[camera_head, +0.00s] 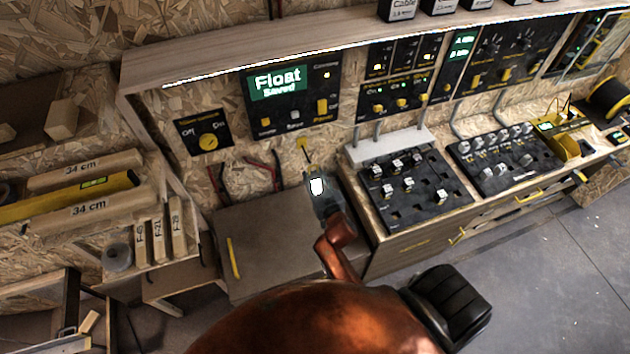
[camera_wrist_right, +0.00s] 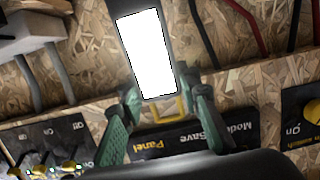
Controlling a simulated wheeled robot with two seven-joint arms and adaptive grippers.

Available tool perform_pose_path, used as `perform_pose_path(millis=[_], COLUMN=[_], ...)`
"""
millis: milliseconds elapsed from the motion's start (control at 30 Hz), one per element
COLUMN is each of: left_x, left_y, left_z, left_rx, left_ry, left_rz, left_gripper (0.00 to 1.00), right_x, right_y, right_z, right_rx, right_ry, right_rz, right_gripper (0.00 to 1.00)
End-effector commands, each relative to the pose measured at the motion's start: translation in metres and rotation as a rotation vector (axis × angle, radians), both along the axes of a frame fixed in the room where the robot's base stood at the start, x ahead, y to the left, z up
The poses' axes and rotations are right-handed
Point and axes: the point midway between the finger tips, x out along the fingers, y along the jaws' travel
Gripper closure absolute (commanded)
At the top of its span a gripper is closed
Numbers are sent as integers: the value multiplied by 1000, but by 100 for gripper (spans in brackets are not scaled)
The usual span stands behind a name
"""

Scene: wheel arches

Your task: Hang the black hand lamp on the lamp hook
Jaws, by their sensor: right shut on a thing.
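The black hand lamp (camera_head: 316,186) shows a glowing white face in the head view. In the right wrist view the lamp (camera_wrist_right: 146,55) fills the space beyond the fingers, tilted, its white face toward the camera. My right gripper (camera_head: 323,205) is shut on it; its green fingers also show in the wrist view (camera_wrist_right: 163,112). A small yellow fitting with a thin dark rod (camera_head: 303,144), which looks like the lamp hook, is on the chipboard wall just above the lamp. I cannot tell whether they touch. My left gripper is out of view.
Red and dark cables (camera_head: 276,170) hang left of the lamp. A wooden cabinet (camera_head: 265,235) stands below. A black control board (camera_head: 415,190) lies on the bench at the right.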

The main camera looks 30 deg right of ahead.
Motion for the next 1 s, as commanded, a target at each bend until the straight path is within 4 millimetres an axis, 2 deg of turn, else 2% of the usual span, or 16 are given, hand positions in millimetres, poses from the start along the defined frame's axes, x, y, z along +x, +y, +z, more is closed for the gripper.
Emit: perform_pose_path(millis=[400,1000], left_x=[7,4], left_y=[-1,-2], left_z=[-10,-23], left_rx=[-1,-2], left_ry=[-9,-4], left_rz=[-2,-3], left_gripper=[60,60], right_x=[24,53], right_y=[-5,-12], right_z=[-2,-10], right_rx=[-1,0], right_ry=[-3,-2], right_rz=[1,0], right_gripper=[100,100])
